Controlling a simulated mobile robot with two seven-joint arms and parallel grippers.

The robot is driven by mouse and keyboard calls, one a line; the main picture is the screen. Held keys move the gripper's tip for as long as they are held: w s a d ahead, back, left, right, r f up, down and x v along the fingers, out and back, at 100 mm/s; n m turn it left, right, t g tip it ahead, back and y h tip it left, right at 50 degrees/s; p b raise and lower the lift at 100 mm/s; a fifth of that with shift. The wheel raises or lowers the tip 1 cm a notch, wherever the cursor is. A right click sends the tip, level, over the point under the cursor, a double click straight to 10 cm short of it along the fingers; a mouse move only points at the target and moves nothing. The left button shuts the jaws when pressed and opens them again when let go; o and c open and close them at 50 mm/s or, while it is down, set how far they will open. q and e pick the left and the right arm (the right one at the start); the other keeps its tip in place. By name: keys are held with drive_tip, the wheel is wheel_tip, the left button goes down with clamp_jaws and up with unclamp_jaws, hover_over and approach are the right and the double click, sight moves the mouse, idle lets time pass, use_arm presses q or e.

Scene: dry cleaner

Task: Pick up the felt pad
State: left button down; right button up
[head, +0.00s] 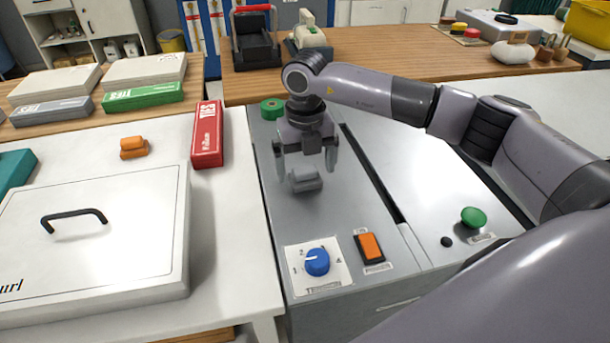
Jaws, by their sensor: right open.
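A small grey block with a raised grip, which looks like the felt pad (305,181), lies on the grey metal top of the machine. My right gripper (305,163) points down over it with its two fingers apart, one to each side. The jaws are empty. I cannot tell exactly how high the fingertips are above the metal top. My left gripper is not in view.
A white lidded box (95,240), a red box (207,135) and an orange block (133,147) stand on the left table. Bare metal surrounds the grey block.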

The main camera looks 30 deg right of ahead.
sight(305, 169)
drive_tip(key=shift+f, duration=0.6)
drive_tip(key=c, duration=1.1)
drive_tip(key=shift+c, duration=0.2)
wheel_tip(305, 169, up, 20)
drive_tip(key=shift+o, duration=0.5)
